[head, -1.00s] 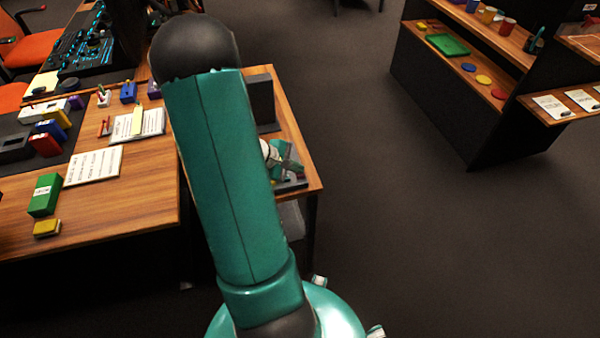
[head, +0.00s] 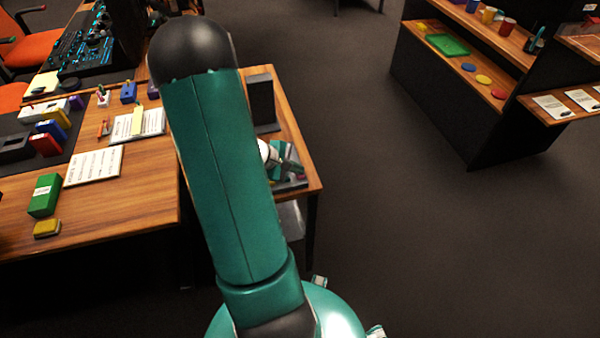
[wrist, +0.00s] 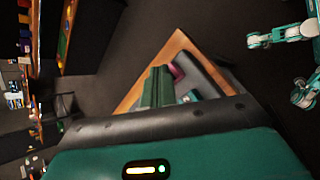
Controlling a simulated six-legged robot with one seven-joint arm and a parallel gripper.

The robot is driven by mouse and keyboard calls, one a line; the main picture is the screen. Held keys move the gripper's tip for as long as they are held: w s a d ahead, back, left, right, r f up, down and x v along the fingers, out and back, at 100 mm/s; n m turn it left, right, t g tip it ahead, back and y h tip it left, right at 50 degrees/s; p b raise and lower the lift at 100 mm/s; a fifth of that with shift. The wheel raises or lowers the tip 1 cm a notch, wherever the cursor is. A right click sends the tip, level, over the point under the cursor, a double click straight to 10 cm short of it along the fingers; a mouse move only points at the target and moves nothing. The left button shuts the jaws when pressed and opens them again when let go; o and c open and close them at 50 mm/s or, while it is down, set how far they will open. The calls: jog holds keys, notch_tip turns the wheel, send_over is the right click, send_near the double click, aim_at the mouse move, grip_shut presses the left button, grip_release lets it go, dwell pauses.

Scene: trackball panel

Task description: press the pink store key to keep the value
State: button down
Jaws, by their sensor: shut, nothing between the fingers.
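The pink store key (wrist: 177,71) shows in the wrist view on a grey panel (wrist: 205,75), just right of my fingertips. My gripper (wrist: 160,70) has its green fingers together, with nothing between them. It is over the panel and close beside the key; I cannot tell whether it touches it. In the head view my gripper (head: 291,163) is at the panel (head: 292,184) near the desk's right end. My own arm hides part of that area, and the key is too small to make out clearly there.
A dark upright box (head: 262,101) stands behind the panel on the wooden desk (head: 306,165). Papers, a green box (head: 44,195) and a yellow block (head: 47,228) lie to the left. A shelf unit (head: 470,95) stands at the right, across open floor.

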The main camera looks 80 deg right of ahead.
jog(key=shift+r, duration=0.75)
notch_tip(320, 180, up, 5)
dwell(0.4)
dwell(0.8)
jog(key=w+a+r+t, duration=0.3)
jog(key=w+a+r, duration=0.4)
jog(key=w+a, duration=0.25)
jog(key=w+a+r+t, duration=0.4)
jog(key=w+a+r, duration=0.35)
jog(key=a, duration=0.35)
jog(key=a+r+n+t+y, duration=0.1)
jog(key=a+r+t+y, duration=0.1)
jog(key=a, duration=1)
jog(key=a+r+t+y, duration=0.3)
jog(key=a+r, duration=0.3)
jog(key=a, duration=0.7)
jog(key=shift+a+r+n+t, duration=0.15)
jog(key=shift+a+n+t, duration=0.15)
jog(key=shift+n+t, duration=0.15)
